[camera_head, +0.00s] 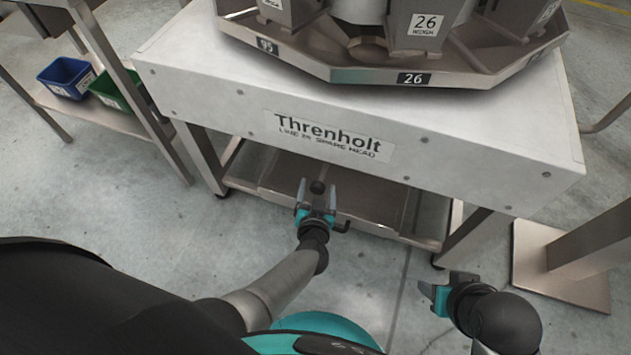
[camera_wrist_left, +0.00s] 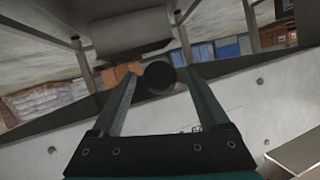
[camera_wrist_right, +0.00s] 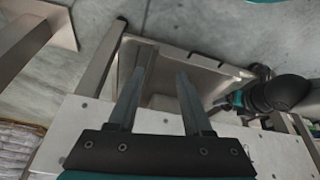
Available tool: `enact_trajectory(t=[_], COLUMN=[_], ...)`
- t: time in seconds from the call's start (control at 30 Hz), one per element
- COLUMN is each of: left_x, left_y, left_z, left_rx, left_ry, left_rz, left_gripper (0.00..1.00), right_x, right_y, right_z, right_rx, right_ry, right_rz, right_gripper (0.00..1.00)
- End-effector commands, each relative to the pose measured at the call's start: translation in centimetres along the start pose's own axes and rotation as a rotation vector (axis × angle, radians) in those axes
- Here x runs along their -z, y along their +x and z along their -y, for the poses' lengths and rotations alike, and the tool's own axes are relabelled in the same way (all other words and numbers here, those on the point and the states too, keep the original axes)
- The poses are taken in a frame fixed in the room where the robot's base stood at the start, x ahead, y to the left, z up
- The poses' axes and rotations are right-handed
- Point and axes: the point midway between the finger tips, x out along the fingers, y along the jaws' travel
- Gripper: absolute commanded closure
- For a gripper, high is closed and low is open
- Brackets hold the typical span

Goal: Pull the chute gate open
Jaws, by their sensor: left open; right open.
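A dark round knob (camera_head: 317,187) sits between the fingers of my left gripper (camera_head: 316,196), below the front of the white machine housing. It also shows in the left wrist view as a dark ball (camera_wrist_left: 159,77) at the fingertips. The fingers are open on either side of it; I cannot tell whether they touch it. The knob looks like the gate's handle, but its link to the gate is hidden. My right gripper (camera_head: 445,290) is open and empty, lower right of the left one and away from the machine. Its open fingers show in the right wrist view (camera_wrist_right: 155,100).
The white housing (camera_head: 480,150) labelled Threnholt overhangs a metal shelf (camera_head: 365,205) between legs. Metal weigher buckets (camera_head: 425,25) stand above. A side rack with blue (camera_head: 67,78) and green bins is at left. A metal post on a floor plate (camera_head: 535,270) is at right. Floor in front is bare.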

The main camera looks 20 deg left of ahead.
Motion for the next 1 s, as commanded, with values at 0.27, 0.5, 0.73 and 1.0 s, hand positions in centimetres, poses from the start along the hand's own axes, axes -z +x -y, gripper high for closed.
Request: enact_trajectory(t=[0.27,0.5,0.73,1.0], left_x=[-0.3,-0.2,-0.2,-0.3], left_y=[0.4,0.4,0.4,0.4], left_z=[-0.4,-0.4,-0.4,-0.4], left_rx=[0.000,0.000,0.000,0.000], left_ry=[-0.002,-0.001,-0.001,-0.001], left_rz=[-0.001,-0.001,0.000,0.000], left_gripper=[0.22,0.22,0.41,0.71], right_x=[0.4,0.5,0.5,0.5], right_y=[-1.3,-1.5,-1.5,-1.5], right_z=[-0.1,-0.1,-0.1,-0.1], right_rx=[-0.002,-0.002,-0.002,-0.002], right_ry=[0.000,0.001,0.001,0.001], right_rz=[-0.020,-0.022,-0.023,-0.023], right_gripper=[0.50,0.50,0.50,0.50])
